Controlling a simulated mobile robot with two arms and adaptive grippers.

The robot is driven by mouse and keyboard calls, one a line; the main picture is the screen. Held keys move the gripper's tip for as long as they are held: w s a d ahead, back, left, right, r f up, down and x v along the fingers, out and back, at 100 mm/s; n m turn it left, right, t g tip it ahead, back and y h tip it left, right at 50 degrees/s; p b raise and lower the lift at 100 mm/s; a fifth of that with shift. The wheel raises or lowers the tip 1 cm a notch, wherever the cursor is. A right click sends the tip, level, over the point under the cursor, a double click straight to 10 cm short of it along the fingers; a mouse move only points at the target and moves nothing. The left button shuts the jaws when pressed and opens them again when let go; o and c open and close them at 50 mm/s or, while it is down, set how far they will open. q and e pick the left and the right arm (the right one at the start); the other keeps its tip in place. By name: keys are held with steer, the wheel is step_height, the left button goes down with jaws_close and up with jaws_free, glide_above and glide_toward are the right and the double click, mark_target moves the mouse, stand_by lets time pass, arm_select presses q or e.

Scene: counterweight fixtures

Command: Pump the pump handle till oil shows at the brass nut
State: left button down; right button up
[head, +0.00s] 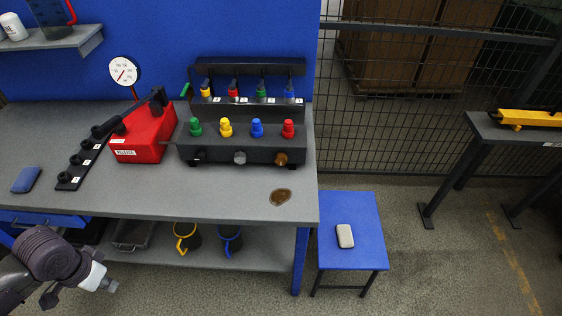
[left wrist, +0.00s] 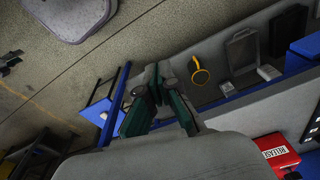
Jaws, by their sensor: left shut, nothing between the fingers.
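The red pump box (head: 128,148), labelled RELEASE, stands on the bench; its corner shows in the left wrist view (left wrist: 272,148). The black pump handle (head: 112,124) slants across its top, its left end low. A dark manifold (head: 222,151) stands to its right, with a black, a silver and a brass nut (head: 281,158) along its lower front. I cannot make out oil at the brass nut. My left gripper (head: 110,287) is shut and empty, below the bench's front edge and apart from the pump; its fingers show in the left wrist view (left wrist: 160,92). My right gripper is not in view.
A brown puddle (head: 280,197) lies on the bench near its front right. A dial gauge (head: 125,72) rises behind the pump. A black strip (head: 78,164) and blue cloth (head: 26,179) lie left. Mugs stand on the lower shelf (head: 270,257). A blue stool (head: 348,212) stands right.

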arm_select(q)
step_height(320, 180, up, 20)
steer(key=p, duration=0.8)
step_height(320, 180, down, 20)
steer(key=b, duration=0.8)
steer(key=shift+b, duration=0.35)
